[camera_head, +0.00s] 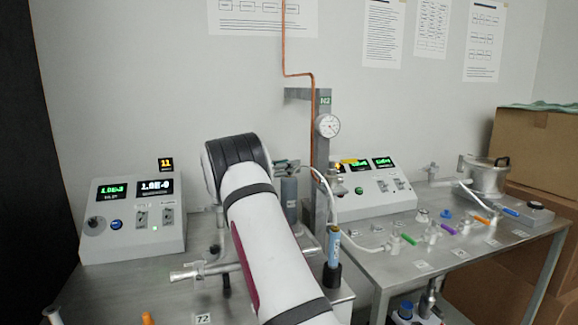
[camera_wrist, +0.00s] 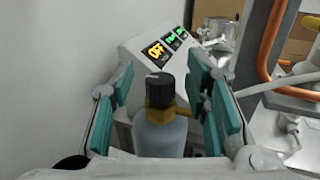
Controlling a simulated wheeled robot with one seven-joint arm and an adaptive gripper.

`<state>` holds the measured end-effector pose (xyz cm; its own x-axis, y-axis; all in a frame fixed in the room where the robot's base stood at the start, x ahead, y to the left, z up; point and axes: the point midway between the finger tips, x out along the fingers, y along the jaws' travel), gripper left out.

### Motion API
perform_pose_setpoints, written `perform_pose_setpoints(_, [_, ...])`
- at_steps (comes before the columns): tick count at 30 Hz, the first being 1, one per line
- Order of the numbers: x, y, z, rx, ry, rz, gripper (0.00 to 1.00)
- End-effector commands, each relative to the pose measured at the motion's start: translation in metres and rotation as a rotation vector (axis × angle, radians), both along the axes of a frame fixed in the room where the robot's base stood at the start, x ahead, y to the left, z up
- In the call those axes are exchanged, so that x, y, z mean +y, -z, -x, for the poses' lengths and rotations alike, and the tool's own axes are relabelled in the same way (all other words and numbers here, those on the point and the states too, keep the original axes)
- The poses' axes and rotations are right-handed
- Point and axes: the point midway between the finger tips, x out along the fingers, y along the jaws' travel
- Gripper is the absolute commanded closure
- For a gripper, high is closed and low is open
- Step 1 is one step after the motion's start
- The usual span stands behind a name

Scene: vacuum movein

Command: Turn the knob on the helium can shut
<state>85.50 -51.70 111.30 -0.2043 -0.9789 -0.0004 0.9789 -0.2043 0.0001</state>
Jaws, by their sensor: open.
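The helium can (camera_wrist: 160,135) is a grey-blue cylinder standing upright, with a brass valve (camera_wrist: 159,120) and a black knob (camera_wrist: 160,88) with a pale mark on top. In the head view a grey cylinder (camera_head: 289,200), which looks like the same can, stands just right of my arm, its knob not clear there. My gripper (camera_wrist: 161,80) is open, with teal-padded fingers left and right of the knob in the wrist view and visible gaps on both sides. In the head view my gripper (camera_head: 288,166) is small and partly hidden by my wrist.
A control box (camera_head: 137,220) with displays stands at the left. A metal post (camera_head: 323,165) with a gauge (camera_head: 328,125) and copper pipe (camera_head: 284,45) rises close beside the can. A slim blue can (camera_head: 333,245) stands in front of it.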

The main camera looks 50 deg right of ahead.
Motion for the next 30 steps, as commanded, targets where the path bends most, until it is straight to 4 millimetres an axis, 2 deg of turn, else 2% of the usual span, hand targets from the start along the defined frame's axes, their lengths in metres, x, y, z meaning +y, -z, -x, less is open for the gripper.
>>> perform_pose_setpoints(3, [-0.0068,-0.0004,0.0017,0.000,0.001,0.001,0.57])
perform_pose_setpoints(12, [-0.0080,-0.0001,0.0018,0.000,0.000,0.001,0.57])
perform_pose_setpoints(18, [-0.0079,-0.0001,0.0019,0.000,0.000,0.001,1.00])
perform_pose_setpoints(25, [-0.0075,-0.0013,0.0021,0.002,-0.017,0.002,1.00])
perform_pose_setpoints(30, [-0.0070,-0.0044,0.0029,0.005,-0.113,0.003,1.00])
